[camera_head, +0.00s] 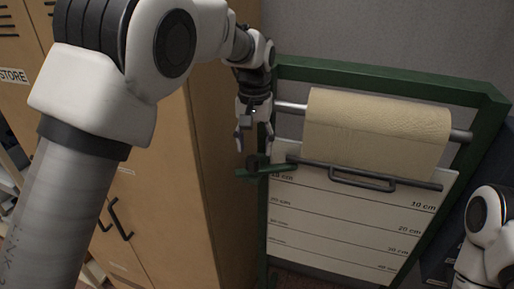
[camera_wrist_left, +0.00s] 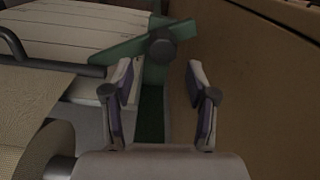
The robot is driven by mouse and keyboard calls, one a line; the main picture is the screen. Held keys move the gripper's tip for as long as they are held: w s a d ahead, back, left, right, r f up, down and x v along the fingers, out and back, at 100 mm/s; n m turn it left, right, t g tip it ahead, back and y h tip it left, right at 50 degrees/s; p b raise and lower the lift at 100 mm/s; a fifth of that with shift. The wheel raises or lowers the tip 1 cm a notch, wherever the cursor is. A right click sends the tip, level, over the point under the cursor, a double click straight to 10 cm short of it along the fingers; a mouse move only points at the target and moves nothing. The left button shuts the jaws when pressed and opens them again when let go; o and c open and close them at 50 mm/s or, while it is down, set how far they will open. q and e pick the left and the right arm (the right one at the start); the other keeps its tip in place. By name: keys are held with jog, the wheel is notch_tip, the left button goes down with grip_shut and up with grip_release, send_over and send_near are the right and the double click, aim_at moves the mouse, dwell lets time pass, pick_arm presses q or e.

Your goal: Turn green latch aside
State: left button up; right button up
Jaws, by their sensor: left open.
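The green latch (camera_head: 282,169) is a short flat bar on the left post of a green frame. It lies roughly level, with a dark round knob (camera_head: 252,162) on it. In the left wrist view the latch (camera_wrist_left: 115,50) slants across the post, and its knob (camera_wrist_left: 162,47) lies beyond the fingertips. My left gripper (camera_head: 254,143) is open, just above the knob in the head view. In the left wrist view its fingers (camera_wrist_left: 160,80) stand apart with nothing between them. My right gripper is out of the head view.
The green frame (camera_head: 390,79) holds a beige paper roll (camera_head: 375,130) on a metal rod. Below are a dark bar with a handle (camera_head: 362,180) and a white board (camera_head: 335,222) with lines. A tan cabinet (camera_head: 165,190) stands close at the left.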

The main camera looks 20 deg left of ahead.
aim_at(252, 158)
pick_arm(q)
jog(key=s, duration=0.1)
jog(key=s+f, duration=0.1)
jog(key=s+p, duration=0.1)
jog(key=shift+s+f, duration=0.1)
jog(key=shift+f, duration=0.2)
jog(key=w+f, duration=0.2)
jog(key=shift+w+f, duration=0.15)
jog(key=shift+f, duration=0.25)
jog(key=shift+w+f, duration=0.1)
jog(key=shift+w, duration=0.2)
jog(key=shift+s, duration=0.15)
jog(key=c, duration=0.5)
jog(key=shift+s+r, duration=0.3)
jog(key=shift+s, duration=0.1)
grip_shut()
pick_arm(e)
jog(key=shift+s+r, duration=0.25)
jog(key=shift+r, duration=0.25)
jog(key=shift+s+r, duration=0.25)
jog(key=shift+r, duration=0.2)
